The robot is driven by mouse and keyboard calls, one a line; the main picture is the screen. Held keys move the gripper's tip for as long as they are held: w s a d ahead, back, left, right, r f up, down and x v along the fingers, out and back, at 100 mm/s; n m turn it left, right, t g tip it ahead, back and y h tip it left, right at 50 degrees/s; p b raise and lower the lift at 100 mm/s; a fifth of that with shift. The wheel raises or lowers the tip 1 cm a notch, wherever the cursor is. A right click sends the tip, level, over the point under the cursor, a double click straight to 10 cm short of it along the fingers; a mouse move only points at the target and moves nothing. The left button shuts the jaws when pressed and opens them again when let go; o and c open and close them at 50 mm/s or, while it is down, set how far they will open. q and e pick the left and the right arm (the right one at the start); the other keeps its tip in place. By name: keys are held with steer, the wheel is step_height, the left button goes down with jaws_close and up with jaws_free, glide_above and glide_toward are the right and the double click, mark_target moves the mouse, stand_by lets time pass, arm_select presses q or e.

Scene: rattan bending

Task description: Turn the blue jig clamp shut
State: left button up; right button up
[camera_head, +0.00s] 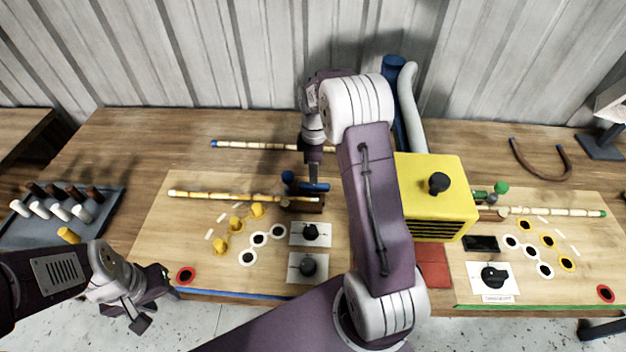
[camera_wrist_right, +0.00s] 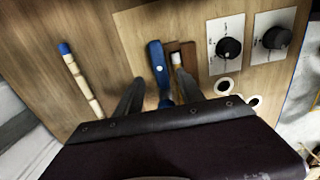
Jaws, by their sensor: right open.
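The blue jig clamp (camera_head: 314,187) sits on a brown block at the back of the left board. A pale rattan pole (camera_head: 235,196) runs left from this block. In the right wrist view, the clamp's blue handle (camera_wrist_right: 157,68) lies beside the brown block (camera_wrist_right: 184,60) and reaches between my right gripper's fingers (camera_wrist_right: 157,95). My right gripper (camera_head: 313,168) is open, pointing down over the clamp. In the head view its fingertips partly overlap the clamp; contact cannot be told. My left gripper (camera_head: 145,302) is low at the front left, away from the clamp; its jaw opening is unclear.
A blue-ended pole (camera_head: 255,145) lies behind the clamp. Yellow pegs (camera_head: 222,246) and two black dials (camera_head: 310,231) stand in front. A yellow box (camera_head: 432,172) is to the right. A grey tray (camera_head: 92,232) with several pegs is at left. My right arm hides the middle.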

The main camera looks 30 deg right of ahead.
mark_target(314, 189)
step_height(314, 189, down, 5)
steer(key=shift+f, duration=0.8)
jaws_close()
